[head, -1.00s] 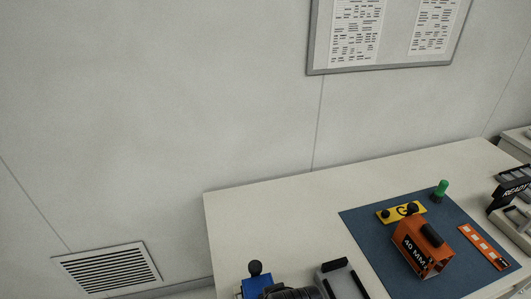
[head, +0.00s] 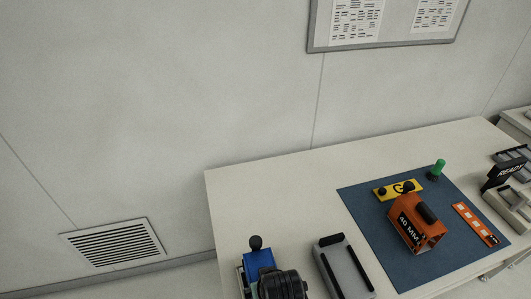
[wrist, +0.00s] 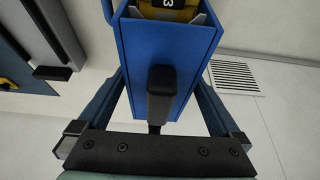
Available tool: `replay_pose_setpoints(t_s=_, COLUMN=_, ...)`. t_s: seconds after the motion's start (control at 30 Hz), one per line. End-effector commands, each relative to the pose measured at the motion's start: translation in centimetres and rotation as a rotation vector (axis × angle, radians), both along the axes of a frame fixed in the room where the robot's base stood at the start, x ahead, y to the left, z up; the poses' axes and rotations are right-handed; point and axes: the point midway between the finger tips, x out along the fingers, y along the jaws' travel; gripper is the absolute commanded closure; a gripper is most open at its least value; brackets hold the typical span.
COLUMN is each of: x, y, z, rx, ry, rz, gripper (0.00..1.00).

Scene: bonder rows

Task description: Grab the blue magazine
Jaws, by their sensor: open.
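The blue magazine (head: 259,261) stands at the table's near left edge in the head view, with a black knob on top. In the wrist view the blue magazine (wrist: 193,65) fills the upper middle, its black handle pointing toward my gripper. A yellow piece with a number shows in its open end. My gripper (wrist: 160,88) is open, with one finger on each side of the magazine. I cannot tell whether the fingers touch it. In the head view my dark wrist hides the magazine's lower right part, and the fingertips are not clear.
A grey tray with black end pieces (head: 343,270) lies just right of the magazine. An orange "40 MM" magazine (head: 416,222), a yellow plate (head: 393,191), a green peg (head: 437,168) and an orange strip (head: 475,224) are on a blue mat (head: 365,215). The back left of the table is clear.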

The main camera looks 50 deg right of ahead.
Motion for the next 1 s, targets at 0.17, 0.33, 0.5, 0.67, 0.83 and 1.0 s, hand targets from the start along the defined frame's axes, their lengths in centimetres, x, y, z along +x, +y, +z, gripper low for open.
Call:
replay_pose_setpoints(t_s=0.17, x=0.6, y=-0.4, z=-1.5, rx=0.001, ry=0.001, rz=0.0, gripper=0.0)
replay_pose_setpoints(t_s=0.33, x=0.7, y=-0.5, z=-1.9, rx=-0.001, ry=-0.002, rz=0.0, gripper=0.0)
replay_pose_setpoints(t_s=0.5, x=0.7, y=-0.4, z=-1.8, rx=-0.001, ry=-0.002, rz=0.0, gripper=0.05)
replay_pose_setpoints(t_s=0.67, x=0.7, y=-0.4, z=-1.8, rx=-0.001, ry=-0.002, rz=0.0, gripper=0.34)
replay_pose_setpoints(t_s=0.83, x=0.7, y=-0.4, z=-1.8, rx=-0.001, ry=-0.001, rz=0.0, gripper=0.65)
replay_pose_setpoints(t_s=1.0, x=0.7, y=-0.4, z=-1.8, rx=-0.001, ry=-0.001, rz=0.0, gripper=0.95)
